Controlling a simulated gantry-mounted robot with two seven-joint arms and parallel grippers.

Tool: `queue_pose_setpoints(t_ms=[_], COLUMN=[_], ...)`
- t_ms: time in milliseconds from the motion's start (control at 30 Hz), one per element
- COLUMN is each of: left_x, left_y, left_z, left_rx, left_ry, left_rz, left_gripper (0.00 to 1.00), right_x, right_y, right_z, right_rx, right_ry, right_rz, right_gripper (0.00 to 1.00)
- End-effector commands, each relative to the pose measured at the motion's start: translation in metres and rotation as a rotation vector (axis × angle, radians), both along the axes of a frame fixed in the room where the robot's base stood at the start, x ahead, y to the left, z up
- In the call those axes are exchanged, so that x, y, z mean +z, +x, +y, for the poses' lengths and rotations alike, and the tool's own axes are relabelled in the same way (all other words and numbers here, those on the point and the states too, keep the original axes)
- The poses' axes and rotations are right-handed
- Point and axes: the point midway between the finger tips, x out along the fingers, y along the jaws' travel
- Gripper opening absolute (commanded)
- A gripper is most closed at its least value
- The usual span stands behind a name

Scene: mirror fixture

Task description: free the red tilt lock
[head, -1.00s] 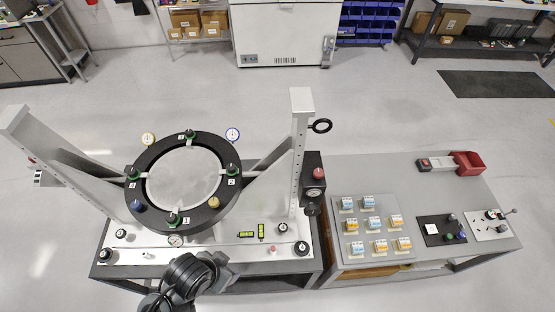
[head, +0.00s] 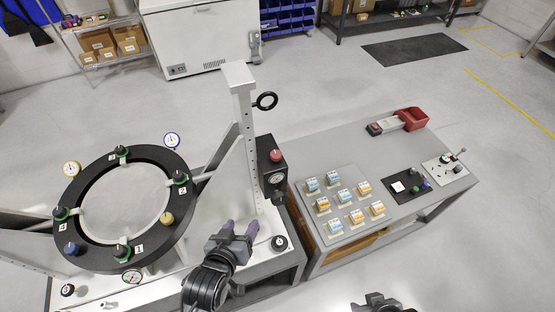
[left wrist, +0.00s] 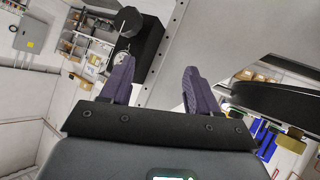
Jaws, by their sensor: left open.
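A red knob (head: 276,156) sits on top of a black box with a gauge (head: 273,178), beside the fixture's right upright (head: 246,150). I cannot tell whether this knob is the tilt lock. My left gripper (head: 240,231) is open and empty over the right part of the fixture base, in front of the upright and below the box in the picture. In the left wrist view its fingers (left wrist: 158,78) are apart with nothing between them. The box (left wrist: 152,42) and a round black knob (left wrist: 127,22) show beyond them. A bit of my right gripper (head: 378,303) shows at the bottom edge.
The round mirror in its black ring (head: 70,180) stands left, with green clamps and gauges.

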Motion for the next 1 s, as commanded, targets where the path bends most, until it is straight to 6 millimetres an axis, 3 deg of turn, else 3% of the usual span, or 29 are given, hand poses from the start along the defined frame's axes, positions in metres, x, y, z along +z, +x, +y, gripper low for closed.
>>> queue_pose_setpoints(t_ms=[33, 100, 300, 400, 633, 867, 1000], left_x=[-0.013, -0.01, 0.013, 0.028, 0.053, 0.061, 0.061], left_y=[0.018, 0.039, 0.081, 0.094, 0.107, 0.123, 0.143], left_z=[-0.012, -0.027, -0.054, -0.059, -0.064, -0.069, -0.075], left_rx=[-0.018, -0.039, -0.095, -0.112, -0.128, -0.129, -0.129], left_ry=[0.002, 0.005, 0.049, 0.075, 0.108, 0.116, 0.116], left_rz=[-0.075, -0.171, -0.406, -0.489, -0.586, -0.603, -0.603], left_gripper=[0.61, 0.61, 0.61, 0.61, 0.61, 0.61, 0.61], right_x=[-0.034, -0.058, -0.114, -0.131, -0.148, -0.145, -0.141], right_y=[0.0, 0.0, 0.0, 0.0, 0.0, 0.0, 0.0], right_z=[0.0, 0.0, 0.0, 0.0, 0.001, 0.002, 0.002], right_rx=[0.0, 0.0, -0.001, -0.001, -0.003, -0.005, -0.005], right_ry=[0.0, 0.0, 0.001, 0.001, 0.005, 0.009, 0.009], right_rz=[0.0, 0.001, 0.004, 0.004, 0.002, 0.0, -0.001], right_gripper=[0.43, 0.43, 0.43, 0.43, 0.43, 0.43, 0.43])
